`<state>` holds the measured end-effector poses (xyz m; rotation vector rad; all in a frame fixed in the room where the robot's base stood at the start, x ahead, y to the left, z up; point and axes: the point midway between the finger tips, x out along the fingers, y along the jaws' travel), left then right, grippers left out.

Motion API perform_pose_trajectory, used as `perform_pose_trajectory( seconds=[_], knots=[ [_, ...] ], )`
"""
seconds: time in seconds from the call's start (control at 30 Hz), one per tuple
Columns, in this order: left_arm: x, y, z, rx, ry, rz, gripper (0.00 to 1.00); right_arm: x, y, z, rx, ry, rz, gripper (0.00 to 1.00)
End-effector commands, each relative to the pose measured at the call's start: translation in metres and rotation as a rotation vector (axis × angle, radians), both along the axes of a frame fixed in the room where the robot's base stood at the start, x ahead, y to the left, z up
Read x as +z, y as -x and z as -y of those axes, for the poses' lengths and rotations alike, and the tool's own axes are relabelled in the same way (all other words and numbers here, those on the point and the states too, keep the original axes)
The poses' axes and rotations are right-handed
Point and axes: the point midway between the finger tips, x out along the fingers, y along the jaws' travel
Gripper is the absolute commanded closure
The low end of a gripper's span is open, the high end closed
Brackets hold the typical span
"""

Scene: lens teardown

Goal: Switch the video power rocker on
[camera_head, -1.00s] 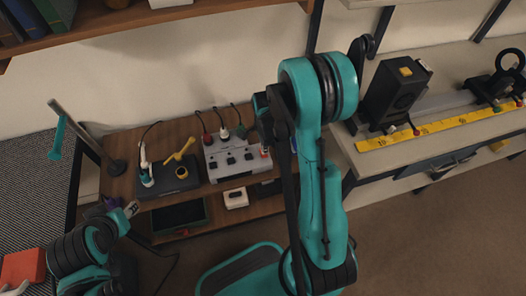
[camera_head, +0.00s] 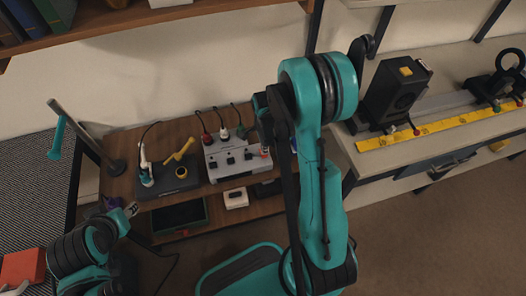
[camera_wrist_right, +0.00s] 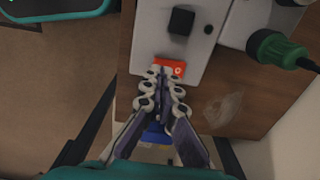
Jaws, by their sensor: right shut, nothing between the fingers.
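A pale grey switch box (camera_head: 222,173) with several black rockers on top stands on the brown bench; its white face fills the top of the right wrist view (camera_wrist_right: 160,45). An orange-red rocker (camera_wrist_right: 178,69) with a small white mark sits at the box's edge. My right gripper (camera_wrist_right: 163,77) is shut and empty, with its fingertips at the rocker, partly covering it. I cannot tell whether they touch it or which way it is tipped. In the head view my right arm hides most of this gripper.
Beside the box is a dark soldering station (camera_head: 180,182) with a yellow-handled tool. Plugs and cables stand behind the box; a green plug (camera_wrist_right: 275,50) is near my right gripper. A white device (camera_head: 236,198) lies on the lower shelf. A yellow ruler (camera_head: 430,128) is on the right bench.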

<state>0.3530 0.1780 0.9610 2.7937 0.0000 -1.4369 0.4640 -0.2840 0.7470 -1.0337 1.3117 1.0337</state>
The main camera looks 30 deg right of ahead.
Motion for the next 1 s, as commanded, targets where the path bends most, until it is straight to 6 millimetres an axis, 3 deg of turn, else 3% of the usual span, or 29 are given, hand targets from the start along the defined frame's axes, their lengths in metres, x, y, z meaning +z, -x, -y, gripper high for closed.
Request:
perform_pose_trajectory(
  seconds=[1.0],
  knots=[
    [-0.015,0.000,0.000,0.000,0.000,0.000,0.60,-0.016,0.000,0.000,0.000,0.000,0.000,1.00]
  ],
)
